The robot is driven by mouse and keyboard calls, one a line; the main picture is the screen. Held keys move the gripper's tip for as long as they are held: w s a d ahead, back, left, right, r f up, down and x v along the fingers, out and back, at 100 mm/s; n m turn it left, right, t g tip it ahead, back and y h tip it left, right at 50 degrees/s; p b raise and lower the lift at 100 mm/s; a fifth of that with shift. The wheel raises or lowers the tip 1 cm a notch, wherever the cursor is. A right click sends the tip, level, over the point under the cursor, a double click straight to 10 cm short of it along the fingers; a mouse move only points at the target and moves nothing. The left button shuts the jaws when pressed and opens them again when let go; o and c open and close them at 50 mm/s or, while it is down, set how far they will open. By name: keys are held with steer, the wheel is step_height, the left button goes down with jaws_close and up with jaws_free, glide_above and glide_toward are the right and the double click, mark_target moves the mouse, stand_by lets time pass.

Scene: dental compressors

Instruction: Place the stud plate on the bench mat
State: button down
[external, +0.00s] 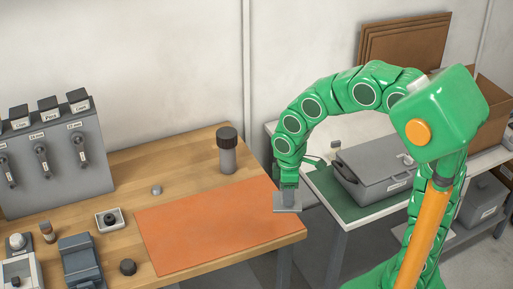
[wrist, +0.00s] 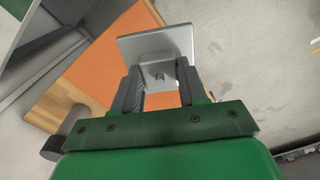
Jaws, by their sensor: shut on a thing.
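The stud plate (external: 288,208) is a flat grey square plate. In the wrist view the plate (wrist: 162,45) has a short stud at its middle, between the fingers. My gripper (external: 289,193) is shut on the stud plate and holds it at the right end of the bench mat in the picture. The wrist view shows both dark fingers of my gripper (wrist: 160,84) at the plate. The bench mat (external: 205,228) is a flat orange rectangle on the wooden bench, and it also shows in the wrist view (wrist: 95,68). I cannot tell the plate's height above it.
A dark-capped grey cylinder (external: 227,152) stands behind the mat. A small tray (external: 109,220), a round black knob (external: 128,267) and a grey block (external: 80,262) are left of it. A grey case (external: 375,172) sits on the right table. The mat's surface is clear.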

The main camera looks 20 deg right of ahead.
steer(key=shift+s+a, duration=0.15)
steer(key=shift+s, duration=0.5)
steer(key=shift+s+a, duration=0.15)
steer(key=shift+s, duration=0.45)
steer(key=shift+n, duration=0.3)
steer(key=w+a+f, duration=0.2)
steer(key=w, duration=0.1)
steer(key=w+a+f, duration=0.2)
steer(key=w+f, duration=0.1)
steer(key=w, duration=0.1)
steer(key=w+a+f, duration=0.2)
steer(key=w+f, duration=0.1)
steer(key=shift+w+a+f, duration=0.2)
steer(key=shift+w+a, duration=0.05)
steer(key=shift+w+a+f, duration=0.35)
steer(key=shift+w+f, duration=0.2)
steer(key=shift+f, duration=0.15)
steer(key=shift+w+f, duration=0.1)
steer(key=shift+f, duration=1.55)
steer(key=shift+f, duration=0.1)
steer(key=c, duration=0.6)
jaws_free()
